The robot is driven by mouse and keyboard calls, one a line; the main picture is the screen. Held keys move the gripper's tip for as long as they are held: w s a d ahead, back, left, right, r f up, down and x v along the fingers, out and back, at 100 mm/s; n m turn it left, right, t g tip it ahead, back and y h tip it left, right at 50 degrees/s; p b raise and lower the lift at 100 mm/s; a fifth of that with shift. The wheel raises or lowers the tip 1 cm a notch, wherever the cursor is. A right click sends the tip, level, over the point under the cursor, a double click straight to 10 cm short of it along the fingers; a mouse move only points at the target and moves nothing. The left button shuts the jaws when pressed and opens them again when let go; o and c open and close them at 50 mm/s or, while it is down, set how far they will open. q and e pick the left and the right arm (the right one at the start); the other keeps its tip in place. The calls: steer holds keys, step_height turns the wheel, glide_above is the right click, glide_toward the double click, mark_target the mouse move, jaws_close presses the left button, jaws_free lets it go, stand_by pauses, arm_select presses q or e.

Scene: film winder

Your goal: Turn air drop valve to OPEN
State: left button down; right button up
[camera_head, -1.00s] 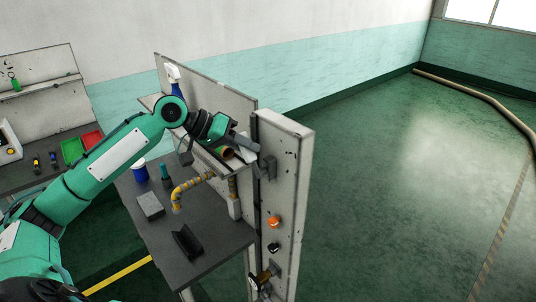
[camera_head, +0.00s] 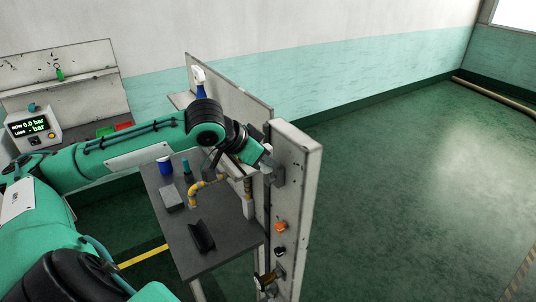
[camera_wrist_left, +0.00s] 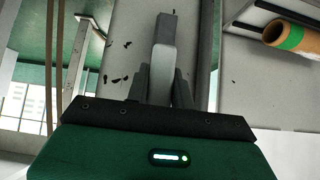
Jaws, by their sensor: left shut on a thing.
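A tall pale grey post (camera_head: 297,180) stands at the right end of the workbench. A small grey fixture (camera_head: 277,177) with a handle is on its side near the top. My left gripper (camera_head: 268,165) is at this fixture. In the left wrist view the two dark fingers (camera_wrist_left: 163,88) are shut on a light grey handle (camera_wrist_left: 163,58), one finger on each side. Lower on the post are an orange knob (camera_head: 280,227), a black knob (camera_head: 280,251) and a brass-coloured fitting (camera_head: 266,279). I cannot read any OPEN mark. My right gripper is out of view.
The dark workbench (camera_head: 228,254) carries a blue cup (camera_head: 165,166), a grey block (camera_head: 172,197), a yellow bent pipe (camera_head: 195,190) and a black angled holder (camera_head: 201,236). The floor right of the post is clear.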

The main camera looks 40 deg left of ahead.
arm_select(q)
steer(key=shift+f, duration=0.1)
steer(key=c, duration=1.6)
jaws_free()
steer(key=shift+c, duration=0.2)
steer(key=o, duration=0.4)
steer(key=shift+o, duration=0.2)
steer(key=shift+s+a+r+b, duration=0.25)
steer(key=shift+s+r+b, duration=0.15)
steer(key=shift+b, duration=0.05)
steer(key=b+v, duration=0.9)
steer(key=v, duration=0.3)
steer(key=shift+s+r, duration=0.3)
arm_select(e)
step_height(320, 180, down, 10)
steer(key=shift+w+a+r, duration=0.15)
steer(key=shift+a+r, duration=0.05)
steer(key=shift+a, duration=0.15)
